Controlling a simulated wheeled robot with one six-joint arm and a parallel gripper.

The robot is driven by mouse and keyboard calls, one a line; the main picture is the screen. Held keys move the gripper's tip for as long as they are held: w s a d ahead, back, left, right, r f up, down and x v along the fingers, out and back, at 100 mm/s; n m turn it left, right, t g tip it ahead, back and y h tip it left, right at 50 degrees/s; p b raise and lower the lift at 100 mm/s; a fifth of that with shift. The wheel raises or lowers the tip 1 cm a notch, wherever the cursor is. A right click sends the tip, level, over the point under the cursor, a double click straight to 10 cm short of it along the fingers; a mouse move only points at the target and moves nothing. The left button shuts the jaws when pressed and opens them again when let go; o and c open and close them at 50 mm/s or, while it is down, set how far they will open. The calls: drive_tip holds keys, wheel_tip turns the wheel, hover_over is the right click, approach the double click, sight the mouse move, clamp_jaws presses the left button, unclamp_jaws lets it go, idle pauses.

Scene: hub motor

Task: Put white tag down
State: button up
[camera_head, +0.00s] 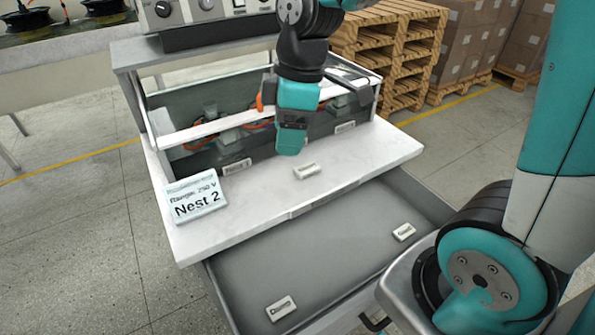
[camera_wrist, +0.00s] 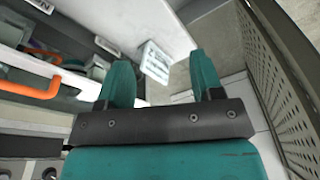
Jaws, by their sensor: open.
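A small white tag (camera_head: 306,171) lies flat on the white worktop (camera_head: 385,150), near its front middle. My gripper (camera_head: 290,150) is above the worktop, behind and slightly left of this tag, apart from it. In the wrist view my gripper (camera_wrist: 160,82) shows two teal fingers spread wide with nothing between them. Two more small white tags lie in the open grey drawer, one at the front left (camera_head: 282,308) and one at the right (camera_head: 404,232). The tag on the worktop cannot be made out surely in the wrist view.
A "Nest 2" card (camera_head: 195,198) lies at the worktop's left; a printed card (camera_wrist: 155,62) shows in the wrist view. Labelled bins (camera_head: 190,160) with orange-handled items stand behind under a shelf rail. The open drawer (camera_head: 330,255) juts out in front, its middle clear.

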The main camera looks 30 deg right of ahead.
drive_tip(key=s+a+r+m+y, duration=0.1)
drive_tip(key=s+a+m, duration=0.2)
drive_tip(key=s, duration=0.4)
drive_tip(key=s+a+r+m+y, duration=0.1)
drive_tip(key=s+a+r+m, duration=0.1)
drive_tip(key=s+a, duration=0.2)
drive_tip(key=s, duration=0.3)
drive_tip(key=shift+m+g, duration=0.3)
drive_tip(key=shift+m, duration=0.1)
drive_tip(key=shift+w, duration=0.1)
